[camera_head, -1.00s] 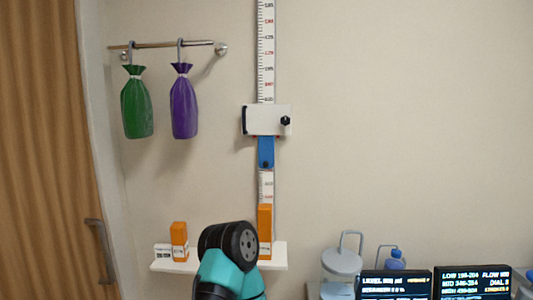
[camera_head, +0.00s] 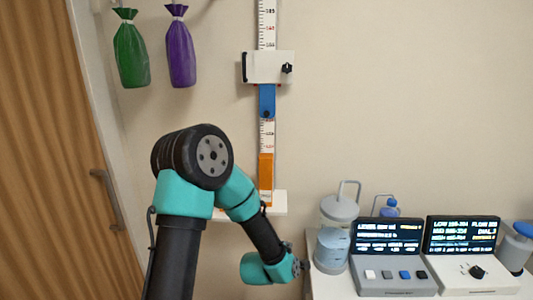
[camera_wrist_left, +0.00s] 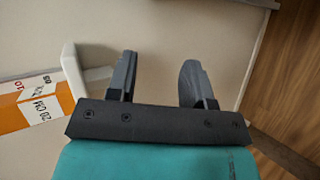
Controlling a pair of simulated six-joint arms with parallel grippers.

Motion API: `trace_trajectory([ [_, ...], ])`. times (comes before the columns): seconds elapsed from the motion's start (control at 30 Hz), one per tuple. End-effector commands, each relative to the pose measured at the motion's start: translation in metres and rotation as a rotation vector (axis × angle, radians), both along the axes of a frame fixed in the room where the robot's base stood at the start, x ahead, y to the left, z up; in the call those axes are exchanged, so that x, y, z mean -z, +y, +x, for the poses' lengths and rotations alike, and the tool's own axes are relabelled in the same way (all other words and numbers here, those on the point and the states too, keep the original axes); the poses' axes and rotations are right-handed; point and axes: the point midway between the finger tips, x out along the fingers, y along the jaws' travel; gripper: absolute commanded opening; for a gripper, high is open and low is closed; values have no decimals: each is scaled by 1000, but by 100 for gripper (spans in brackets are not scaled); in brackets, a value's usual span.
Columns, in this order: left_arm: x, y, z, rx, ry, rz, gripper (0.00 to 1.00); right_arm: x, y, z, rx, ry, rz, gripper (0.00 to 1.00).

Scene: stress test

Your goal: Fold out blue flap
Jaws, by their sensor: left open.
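The blue flap (camera_head: 267,100) hangs under a white sliding box (camera_head: 268,67) with a dark knob, on a vertical measuring scale (camera_head: 267,135) on the wall. The flap looks flat against the scale. My left arm stands in front of the wall, its teal wrist low and to the right, well below the flap. In the left wrist view my left gripper (camera_wrist_left: 156,80) is open, with nothing between its two dark fingers. The flap is not in the left wrist view. My right gripper is not in view.
A small white shelf (camera_head: 276,203) sits at the scale's foot, below an orange section (camera_head: 265,172). An orange-and-white printed piece (camera_wrist_left: 35,108) is left of the fingers. Consoles and canisters (camera_head: 331,250) stand lower right. Green (camera_head: 131,55) and purple (camera_head: 180,52) bags hang upper left.

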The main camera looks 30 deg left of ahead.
Motion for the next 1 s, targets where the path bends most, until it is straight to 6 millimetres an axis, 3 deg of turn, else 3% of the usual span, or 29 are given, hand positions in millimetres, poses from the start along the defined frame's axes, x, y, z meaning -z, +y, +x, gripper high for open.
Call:
trace_trajectory([
  [0.03, -25, 5, 9, -64, -70, -66, 47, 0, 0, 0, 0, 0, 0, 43],
  [0.3, -151, 31, 32, -345, -441, -511, 47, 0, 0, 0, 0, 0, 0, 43],
  [0.6, -287, 63, 15, -468, -867, -1079, 47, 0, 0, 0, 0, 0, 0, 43],
  [0.7, -319, 71, 5, -466, -972, -1233, 47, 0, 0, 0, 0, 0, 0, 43],
  [0.8, -337, 76, -3, -458, -1033, -1327, 47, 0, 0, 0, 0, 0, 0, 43],
  [1.0, -344, 78, -6, -454, -1057, -1367, 47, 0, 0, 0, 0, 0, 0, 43],
])
